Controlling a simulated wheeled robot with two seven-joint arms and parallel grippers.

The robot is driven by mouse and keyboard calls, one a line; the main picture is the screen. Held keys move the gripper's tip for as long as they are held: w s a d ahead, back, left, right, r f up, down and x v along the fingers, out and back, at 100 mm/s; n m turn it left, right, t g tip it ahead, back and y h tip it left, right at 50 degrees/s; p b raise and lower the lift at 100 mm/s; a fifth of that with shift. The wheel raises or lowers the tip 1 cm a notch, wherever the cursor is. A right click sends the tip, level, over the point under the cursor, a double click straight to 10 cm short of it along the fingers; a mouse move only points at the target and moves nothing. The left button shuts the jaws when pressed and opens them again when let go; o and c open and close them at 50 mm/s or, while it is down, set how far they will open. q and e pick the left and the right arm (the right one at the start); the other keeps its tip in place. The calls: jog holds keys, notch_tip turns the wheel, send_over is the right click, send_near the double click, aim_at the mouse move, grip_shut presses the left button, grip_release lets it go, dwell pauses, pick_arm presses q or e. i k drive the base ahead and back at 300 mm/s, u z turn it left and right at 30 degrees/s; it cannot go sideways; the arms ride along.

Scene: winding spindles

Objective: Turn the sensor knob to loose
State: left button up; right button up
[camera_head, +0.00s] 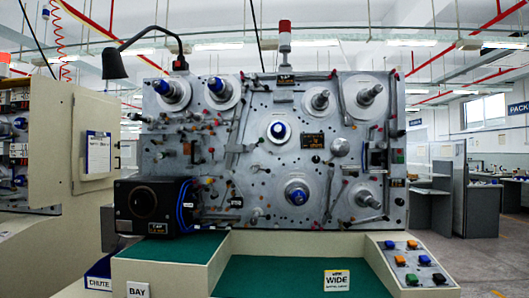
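The winding machine's grey metal panel (255,140) stands upright ahead of me. It carries several spindles, small knobs, levers and rods. I cannot tell which part is the sensor knob, and no "loose" marking is readable at this size. A black box (152,206) with a round dark opening and blue cables is at the panel's lower left. Neither of my grippers shows in the head view.
Green work surfaces (290,275) lie below the panel, with a "WIDE" sign (337,280) and a "BAY" sign (137,290). A sloped button box (412,262) is at the lower right. A black lamp (114,64) hangs at the upper left. Another machine (62,150) stands left; open floor is at the right.

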aim_at(379, 144)
jog(key=z, duration=0.4)
jog(key=k, duration=0.5)
jog(key=z, duration=0.9)
jog(key=k, duration=0.75)
jog(key=z, duration=1.05)
jog(key=i, duration=2.45)
jog(key=u, duration=1.5)
jog(key=i, duration=0.8)
jog(key=u, duration=0.85)
